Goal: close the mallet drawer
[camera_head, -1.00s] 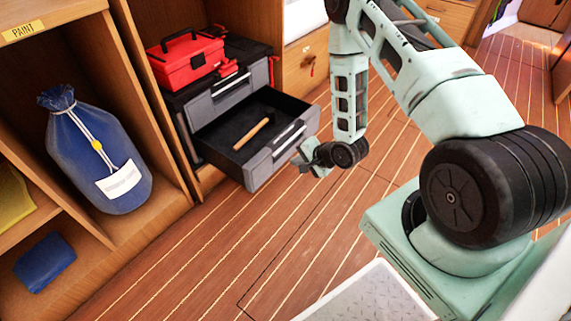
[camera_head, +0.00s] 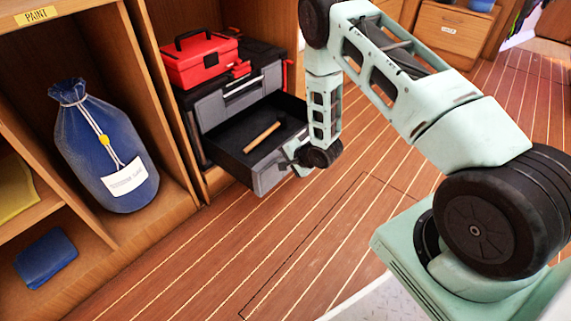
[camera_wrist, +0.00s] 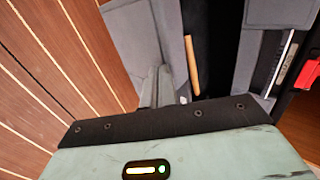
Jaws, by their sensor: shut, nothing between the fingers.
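The mallet drawer (camera_head: 268,176) is a grey-fronted, black-lined drawer, pulled out of the dark tool chest at floor level. A light wooden handle (camera_head: 263,136) lies in it and also shows in the wrist view (camera_wrist: 192,65); a mallet head cannot be made out. My gripper (camera_head: 289,149) is shut and empty, at the right part of the drawer's front. In the wrist view my gripper's fingers (camera_wrist: 156,86) are together beside the grey drawer front (camera_wrist: 130,30). Whether they touch it I cannot tell. My wrist hides the right end of the drawer front.
A red toolbox (camera_head: 199,62) stands on the chest, above a shut grey drawer (camera_head: 237,98). A blue bag (camera_head: 106,150) and a folded blue cloth (camera_head: 46,258) sit in the wooden shelves at left. The plank floor (camera_head: 240,250) before the drawer is clear.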

